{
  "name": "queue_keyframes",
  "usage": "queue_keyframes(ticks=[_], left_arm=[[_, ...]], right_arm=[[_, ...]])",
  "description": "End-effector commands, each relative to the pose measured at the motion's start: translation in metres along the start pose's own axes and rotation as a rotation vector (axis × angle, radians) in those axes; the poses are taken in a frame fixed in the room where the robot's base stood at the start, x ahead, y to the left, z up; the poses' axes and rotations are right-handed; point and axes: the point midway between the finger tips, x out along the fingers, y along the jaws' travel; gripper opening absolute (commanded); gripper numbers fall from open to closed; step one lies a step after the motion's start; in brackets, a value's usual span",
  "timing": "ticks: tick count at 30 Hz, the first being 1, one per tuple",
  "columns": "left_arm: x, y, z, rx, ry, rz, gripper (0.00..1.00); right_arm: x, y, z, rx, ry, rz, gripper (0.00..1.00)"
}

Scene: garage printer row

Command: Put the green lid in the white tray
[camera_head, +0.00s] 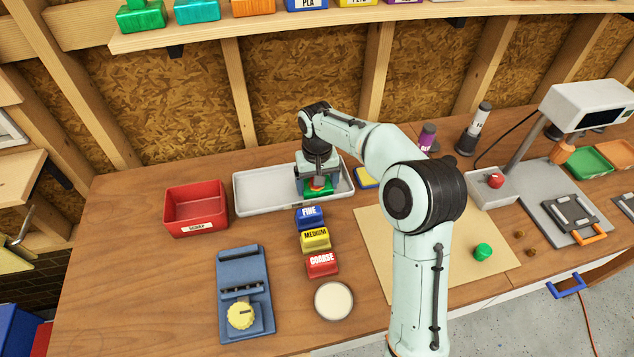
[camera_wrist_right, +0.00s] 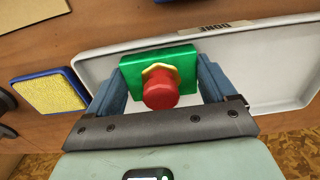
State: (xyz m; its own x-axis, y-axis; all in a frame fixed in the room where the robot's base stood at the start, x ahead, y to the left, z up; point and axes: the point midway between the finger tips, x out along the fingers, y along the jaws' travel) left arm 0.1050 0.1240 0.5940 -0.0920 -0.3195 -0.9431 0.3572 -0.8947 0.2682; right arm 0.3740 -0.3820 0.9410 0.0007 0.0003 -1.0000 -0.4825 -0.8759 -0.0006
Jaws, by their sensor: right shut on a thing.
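The green lid (camera_head: 326,191) has a yellow collar and a red knob. My right gripper (camera_head: 318,182) is over the right part of the white tray (camera_head: 262,193), with the lid between its fingers. In the right wrist view the gripper (camera_wrist_right: 160,86) has one blue-grey finger on each side of the green lid (camera_wrist_right: 183,56). The pale tray floor (camera_wrist_right: 245,66) shows behind it, with a label reading DONE on the rim. I cannot tell whether the lid touches the tray floor. My left gripper is not in view.
A red bin (camera_head: 194,203) stands left of the tray. Blue, yellow and red blocks (camera_head: 316,239) marked FINE, MEDIUM and COARSE lie in front. A yellow-topped blue pad (camera_wrist_right: 50,92) lies beside the tray. A green knob (camera_head: 482,251) sits on the tan mat (camera_head: 375,240).

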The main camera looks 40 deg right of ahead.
Motion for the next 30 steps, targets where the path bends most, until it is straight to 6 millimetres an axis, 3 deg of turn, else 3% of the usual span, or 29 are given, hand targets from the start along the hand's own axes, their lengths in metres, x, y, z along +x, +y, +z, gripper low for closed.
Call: queue_keyframes(ticks=[5, 6, 7, 17, 30], left_arm=[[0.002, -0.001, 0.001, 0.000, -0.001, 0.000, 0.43], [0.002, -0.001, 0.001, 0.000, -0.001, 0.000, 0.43], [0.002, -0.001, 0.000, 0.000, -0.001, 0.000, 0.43], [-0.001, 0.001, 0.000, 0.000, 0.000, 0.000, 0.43], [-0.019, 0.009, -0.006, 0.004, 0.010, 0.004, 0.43]], right_arm=[[0.004, 0.000, 0.000, 0.000, 0.000, 0.000, 0.53], [0.003, 0.000, 0.000, 0.000, 0.000, 0.000, 0.94], [0.003, 0.000, 0.000, 0.000, 0.000, 0.000, 1.00], [-0.005, 0.000, -0.001, 0.000, 0.002, -0.001, 1.00], [-0.093, 0.000, -0.001, 0.001, 0.005, -0.002, 1.00]])
